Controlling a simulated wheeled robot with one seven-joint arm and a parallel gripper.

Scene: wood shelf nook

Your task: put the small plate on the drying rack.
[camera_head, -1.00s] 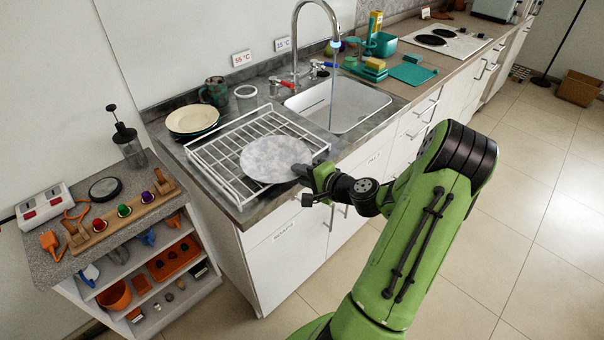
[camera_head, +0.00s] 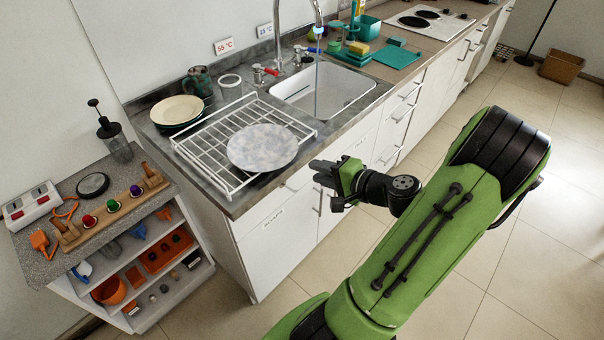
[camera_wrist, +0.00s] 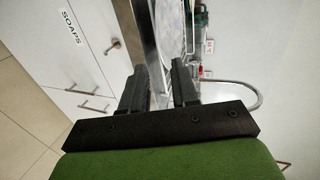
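The small plate (camera_head: 262,148), pale with a grey mottled pattern, lies on the front right part of the white wire drying rack (camera_head: 204,150) on the counter left of the sink. It looks nearly flat; whether its right edge rests on the wires is hard to tell. My gripper (camera_head: 322,172) is to the right of the plate, apart from it, in front of the counter edge. In the wrist view the two dark fingers (camera_wrist: 160,90) stand apart with nothing between them. Part of the plate (camera_wrist: 172,30) shows beyond them there.
A cream plate on a dark one (camera_head: 178,110) sits behind the rack, near a dark green mug (camera_head: 198,82). The sink (camera_head: 325,88) is to the right with water running. A low shelf unit (camera_head: 150,262) stands at left. Floor before the cabinets is clear.

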